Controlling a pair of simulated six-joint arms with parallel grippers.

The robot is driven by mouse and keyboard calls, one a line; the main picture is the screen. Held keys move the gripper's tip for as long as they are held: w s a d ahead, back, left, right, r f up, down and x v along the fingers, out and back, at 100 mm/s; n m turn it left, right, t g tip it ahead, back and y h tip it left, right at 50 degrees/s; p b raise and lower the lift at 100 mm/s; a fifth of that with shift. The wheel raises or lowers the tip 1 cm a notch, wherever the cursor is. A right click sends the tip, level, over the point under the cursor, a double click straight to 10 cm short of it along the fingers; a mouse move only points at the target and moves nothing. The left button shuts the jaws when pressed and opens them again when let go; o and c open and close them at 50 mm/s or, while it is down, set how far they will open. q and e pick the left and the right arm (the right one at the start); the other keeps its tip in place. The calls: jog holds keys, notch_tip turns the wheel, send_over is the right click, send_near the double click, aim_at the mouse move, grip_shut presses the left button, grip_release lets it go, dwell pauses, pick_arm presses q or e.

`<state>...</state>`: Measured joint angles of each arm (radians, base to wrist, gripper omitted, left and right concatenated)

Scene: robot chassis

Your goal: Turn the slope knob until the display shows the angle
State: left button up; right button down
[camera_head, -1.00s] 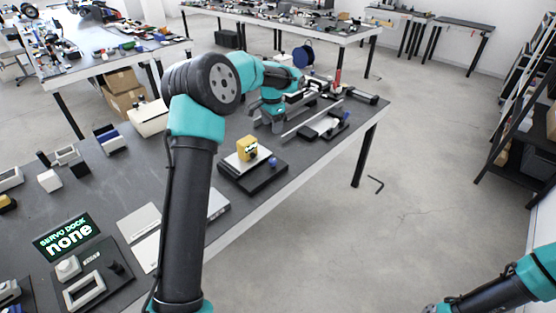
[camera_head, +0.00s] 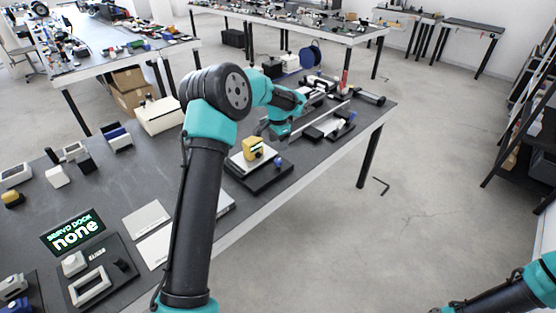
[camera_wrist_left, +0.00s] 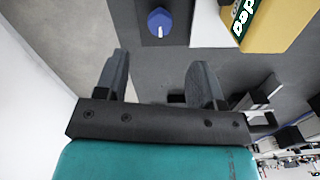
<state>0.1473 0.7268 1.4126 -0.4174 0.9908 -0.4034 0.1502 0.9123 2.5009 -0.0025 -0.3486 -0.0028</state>
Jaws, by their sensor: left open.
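The blue slope knob (camera_head: 278,162) sits on a dark base plate (camera_head: 262,184) at the table's right side. In the left wrist view the knob (camera_wrist_left: 160,22) shows a white pointer mark and lies beyond my fingertips, apart from them. Next to it is a yellow block (camera_head: 252,147) with a small display. In the left wrist view the yellow block (camera_wrist_left: 285,25) is cut off, and only part of its green-white display text (camera_wrist_left: 243,17) shows. My left gripper (camera_wrist_left: 160,72) is open and empty above the table edge, near the block and knob. My right gripper is out of frame.
A dock panel (camera_head: 74,233) reading "SERVO DOCK none" stands at the front left. Light flat plates (camera_head: 147,217) lie near it. Rails and small devices (camera_head: 330,122) lie behind the base plate. Open floor is to the right.

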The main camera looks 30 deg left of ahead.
aim_at(278, 160)
pick_arm(q)
notch_tip(278, 160, down, 9)
jog(key=shift+f, duration=0.1)
dwell(0.3)
jog(key=c, duration=0.9)
